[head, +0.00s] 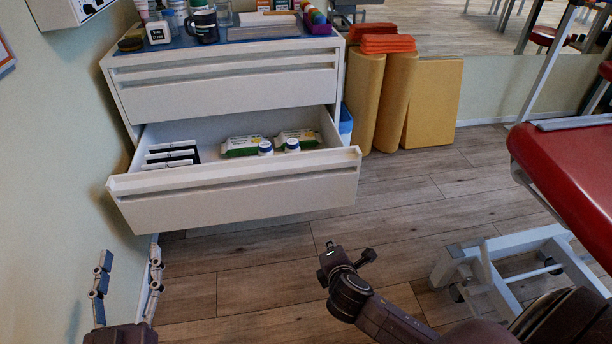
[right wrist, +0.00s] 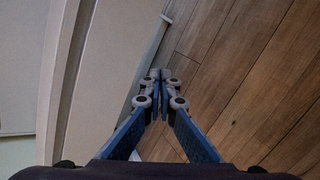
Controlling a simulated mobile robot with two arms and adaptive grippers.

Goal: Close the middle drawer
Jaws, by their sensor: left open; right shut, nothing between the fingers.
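A white cabinet (head: 220,92) stands against the wall at the left in the head view. Its upper drawer is flush, and the drawer below, the middle one, is pulled well out, its front (head: 240,197) toward me. Inside lie dark-edged white boxes, green-and-white packs and two white jars with blue lids. My left gripper (head: 126,275) is open and empty, low at the left, below the drawer front in the picture. My right gripper (right wrist: 158,88) is shut and empty. In the head view it (head: 333,254) is right of and below the drawer front, apart from it.
Cups, bottles and a purple bin (head: 318,24) stand on the cabinet top. Yellow rolls and a mat (head: 432,105) with orange towels stand right of it. A red padded table (head: 565,165) with a white frame is at the right. Wooden floor between is clear.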

